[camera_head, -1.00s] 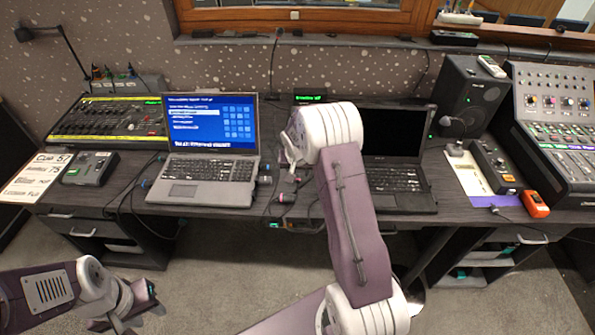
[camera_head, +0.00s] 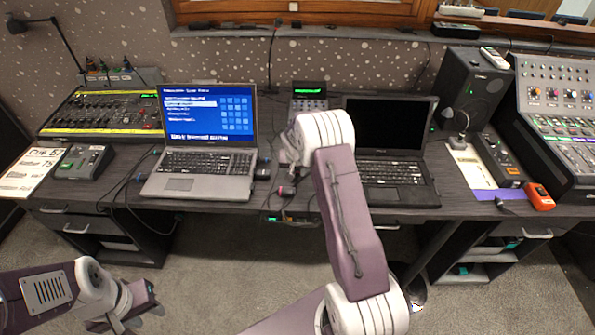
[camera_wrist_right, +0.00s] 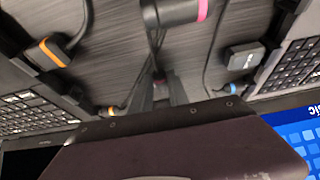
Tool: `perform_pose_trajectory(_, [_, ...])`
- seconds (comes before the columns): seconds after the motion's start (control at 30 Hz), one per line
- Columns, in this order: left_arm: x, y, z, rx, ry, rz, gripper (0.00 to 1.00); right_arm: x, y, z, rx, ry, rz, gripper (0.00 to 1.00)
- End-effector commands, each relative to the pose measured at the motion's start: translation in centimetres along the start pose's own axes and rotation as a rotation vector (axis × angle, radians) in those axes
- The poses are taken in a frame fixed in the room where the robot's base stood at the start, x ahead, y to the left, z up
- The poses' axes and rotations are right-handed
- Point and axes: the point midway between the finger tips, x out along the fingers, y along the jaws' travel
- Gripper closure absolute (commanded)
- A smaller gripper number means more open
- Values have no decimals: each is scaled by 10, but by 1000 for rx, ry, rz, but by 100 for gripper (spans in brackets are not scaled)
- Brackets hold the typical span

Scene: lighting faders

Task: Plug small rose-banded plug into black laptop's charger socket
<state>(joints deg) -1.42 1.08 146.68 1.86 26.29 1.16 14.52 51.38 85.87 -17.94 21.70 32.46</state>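The black laptop (camera_head: 392,180) stands open at the middle right of the desk; its left side is partly hidden by my right arm. In the right wrist view its keyboard (camera_wrist_right: 22,112) is at the left. My right gripper (camera_wrist_right: 160,90) points down at the desk between the two laptops. Its fingers stand a little apart, with a small reddish band, perhaps the small rose-banded plug (camera_wrist_right: 158,84), between them. I cannot tell whether they grip it. A larger pink-banded plug (camera_wrist_right: 190,10) lies beyond the fingertips. My left gripper (camera_head: 133,310) is open and empty, low at left, away from the desk.
A grey laptop (camera_head: 200,190) with a blue screen stands left of my right arm. An orange-banded plug (camera_wrist_right: 48,50), another small orange-banded one (camera_wrist_right: 108,111) and a blue-banded plug (camera_wrist_right: 238,86) lie nearby among loose cables. A green-display box (camera_head: 308,93) stands behind.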

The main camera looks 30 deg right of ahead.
Motion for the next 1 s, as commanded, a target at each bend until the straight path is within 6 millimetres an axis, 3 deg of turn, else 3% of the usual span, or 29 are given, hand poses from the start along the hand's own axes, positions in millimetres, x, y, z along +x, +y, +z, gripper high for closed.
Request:
perform_pose_trajectory(0.17, [-4, 0, 0, 0, 0, 0, 64, -4, 0, -2, 0, 0, 0, 100])
perform_pose_trajectory(0.63, [-38, 1, -4, 0, 0, 0, 64, -46, 0, -20, 0, 1, -1, 100])
perform_pose_trajectory(1.0, [-36, 1, -4, 0, 0, 0, 64, -46, 0, -19, 14, 0, 6, 100])
